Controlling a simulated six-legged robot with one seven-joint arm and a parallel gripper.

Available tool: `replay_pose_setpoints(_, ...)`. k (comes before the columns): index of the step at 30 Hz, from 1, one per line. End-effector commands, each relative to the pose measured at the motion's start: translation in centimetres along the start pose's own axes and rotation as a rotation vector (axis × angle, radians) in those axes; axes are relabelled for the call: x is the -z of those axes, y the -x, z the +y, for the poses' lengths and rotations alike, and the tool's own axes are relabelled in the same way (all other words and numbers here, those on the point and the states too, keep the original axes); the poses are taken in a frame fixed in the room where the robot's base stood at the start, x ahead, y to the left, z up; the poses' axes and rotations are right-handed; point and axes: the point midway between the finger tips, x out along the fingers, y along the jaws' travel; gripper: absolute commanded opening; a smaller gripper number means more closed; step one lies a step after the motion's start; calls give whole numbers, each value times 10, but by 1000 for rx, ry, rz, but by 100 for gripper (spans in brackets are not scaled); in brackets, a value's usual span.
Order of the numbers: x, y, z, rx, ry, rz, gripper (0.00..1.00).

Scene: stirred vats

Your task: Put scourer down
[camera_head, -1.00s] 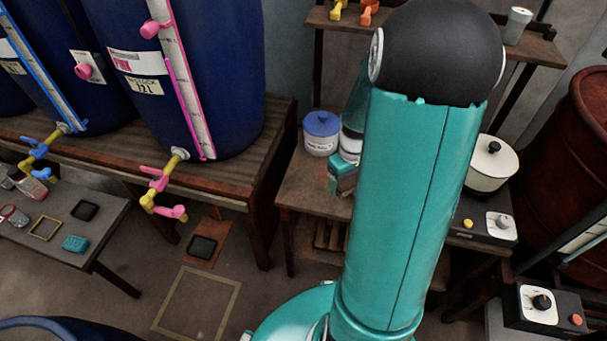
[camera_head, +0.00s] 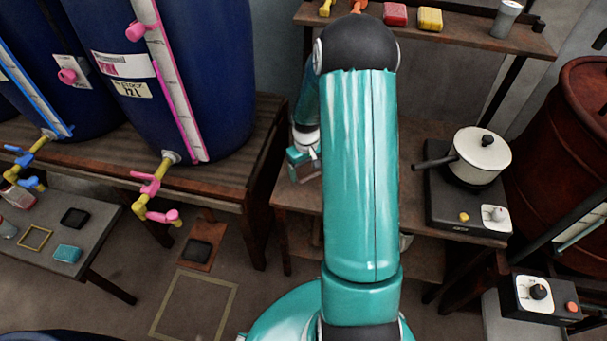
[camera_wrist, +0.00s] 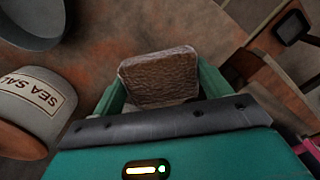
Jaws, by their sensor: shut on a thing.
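The scourer (camera_wrist: 158,76) is a brown, rough-textured pad in the wrist view. It sits between the two teal fingers of my gripper (camera_wrist: 160,88), which are shut on it at its left and right sides. In the head view my gripper (camera_head: 304,163) shows left of my arm, over the left part of the wooden table (camera_head: 297,196). The scourer cannot be made out clearly there. I cannot tell how far it is above a surface.
A white tub marked "SEA SALT" (camera_wrist: 38,98) stands left of my gripper in the wrist view. A white pot (camera_head: 480,155) sits on a black hotplate (camera_head: 448,208) at the right. A shelf (camera_head: 425,38) holds small blocks.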

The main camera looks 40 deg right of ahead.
Motion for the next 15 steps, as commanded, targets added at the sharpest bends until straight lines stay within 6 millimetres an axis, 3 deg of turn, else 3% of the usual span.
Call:
replay_pose_setpoints(6,14,-15,-2,0,0,0,52)
replay_pose_setpoints(12,13,-42,-2,0,0,-1,52)
replay_pose_setpoints(15,13,-43,-2,-1,0,1,52)
